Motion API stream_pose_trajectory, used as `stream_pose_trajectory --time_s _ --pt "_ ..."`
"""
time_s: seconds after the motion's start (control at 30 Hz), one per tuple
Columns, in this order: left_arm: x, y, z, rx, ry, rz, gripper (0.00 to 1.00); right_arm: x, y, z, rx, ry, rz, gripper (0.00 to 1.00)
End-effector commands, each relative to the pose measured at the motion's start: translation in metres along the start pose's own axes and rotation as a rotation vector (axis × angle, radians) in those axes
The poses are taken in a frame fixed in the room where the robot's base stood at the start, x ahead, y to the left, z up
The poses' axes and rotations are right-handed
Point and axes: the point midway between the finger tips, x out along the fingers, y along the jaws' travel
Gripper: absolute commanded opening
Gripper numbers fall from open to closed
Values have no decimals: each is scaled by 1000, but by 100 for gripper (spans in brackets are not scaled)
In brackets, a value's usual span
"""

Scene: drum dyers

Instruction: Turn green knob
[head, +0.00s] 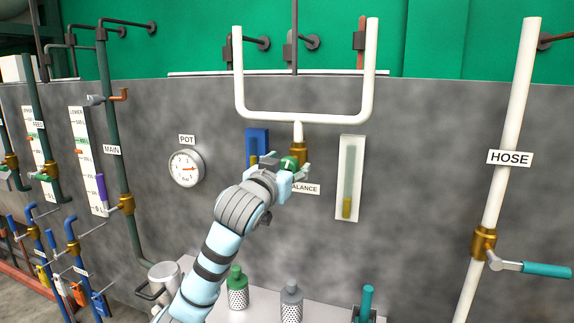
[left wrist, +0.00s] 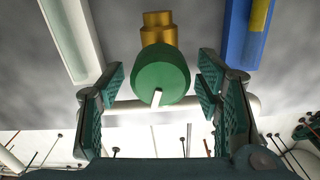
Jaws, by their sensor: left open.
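The green knob (head: 288,162) sits on a brass valve (head: 299,151) under the white U-shaped pipe. A white mark on its face points up in the head view. My left gripper (head: 290,174) is at the knob and partly covers it and the BALANCE label. In the left wrist view the knob (left wrist: 161,72) lies between the open fingers of my left gripper (left wrist: 162,82), with a gap on each side. Its white mark points down there. The brass valve (left wrist: 159,30) shows behind it. My right gripper is not in view.
A blue gauge (head: 257,140) and a white-framed gauge (head: 350,178) flank the valve on the grey wall. The white HOSE pipe (head: 508,130) with a teal lever stands right. Several bottles, one green (head: 236,288), stand on the ledge below. A POT dial (head: 187,168) is left.

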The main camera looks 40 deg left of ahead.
Motion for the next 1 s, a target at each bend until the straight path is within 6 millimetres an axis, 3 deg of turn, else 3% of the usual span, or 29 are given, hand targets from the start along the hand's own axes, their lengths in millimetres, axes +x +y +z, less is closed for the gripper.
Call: stream_pose_trajectory --time_s 0.17,0.47,0.77,1.0 --pt "0 0 0 0 0 0 59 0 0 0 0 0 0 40" --pt "0 0 0 0 -1 1 11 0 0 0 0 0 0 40" --pt "0 0 0 31 -3 1 10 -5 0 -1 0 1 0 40" --pt "0 1 -2 148 -6 2 10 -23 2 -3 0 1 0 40"
